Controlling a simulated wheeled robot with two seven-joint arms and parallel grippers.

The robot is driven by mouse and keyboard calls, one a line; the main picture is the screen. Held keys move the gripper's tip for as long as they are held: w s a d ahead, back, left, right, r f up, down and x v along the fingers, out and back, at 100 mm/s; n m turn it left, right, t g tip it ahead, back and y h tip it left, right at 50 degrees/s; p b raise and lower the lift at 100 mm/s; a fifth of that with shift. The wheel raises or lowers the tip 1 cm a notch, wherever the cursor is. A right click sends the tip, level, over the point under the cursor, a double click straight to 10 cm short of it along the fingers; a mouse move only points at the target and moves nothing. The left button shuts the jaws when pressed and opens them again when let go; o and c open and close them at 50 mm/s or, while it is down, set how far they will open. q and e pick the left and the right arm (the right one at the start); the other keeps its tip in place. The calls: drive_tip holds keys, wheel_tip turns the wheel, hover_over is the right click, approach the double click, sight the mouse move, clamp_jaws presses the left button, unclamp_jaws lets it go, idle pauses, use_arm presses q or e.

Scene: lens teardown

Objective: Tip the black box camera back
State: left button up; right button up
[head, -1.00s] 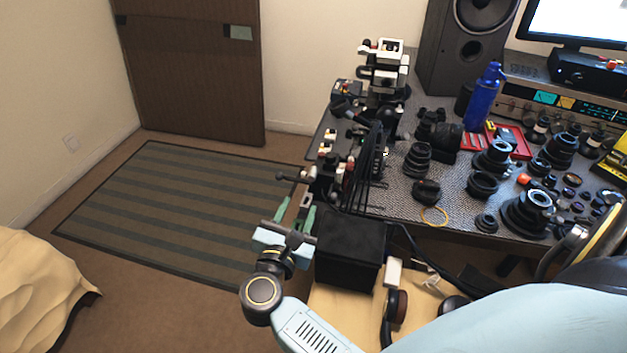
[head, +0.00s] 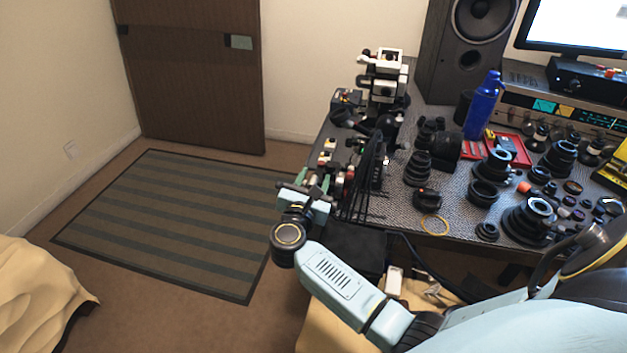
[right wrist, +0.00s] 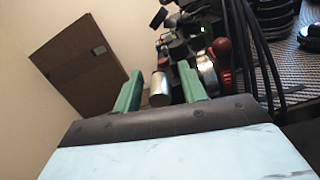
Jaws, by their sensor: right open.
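My right gripper (head: 308,183) is at the left front edge of the desk, beside a cluster of small devices and black cables. In the right wrist view its two green fingers (right wrist: 160,72) stand apart. A silver cylinder (right wrist: 160,86) shows between or beyond them; I cannot tell whether it is touched. A dark box (head: 358,246) lies below the desk edge, partly hidden behind my right arm. A black camera-like body (head: 446,150) stands farther back on the desk. I cannot tell for sure which thing is the black box camera. My left gripper is not in view.
The grey desk (head: 400,203) is crowded with several lenses, a blue bottle (head: 484,106) and a red tray (head: 508,150). Black cables (head: 370,180) rise close to the right of my gripper. The striped rug (head: 170,225) to the left is clear.

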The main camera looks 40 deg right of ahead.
clamp_jaws()
idle(0.5)
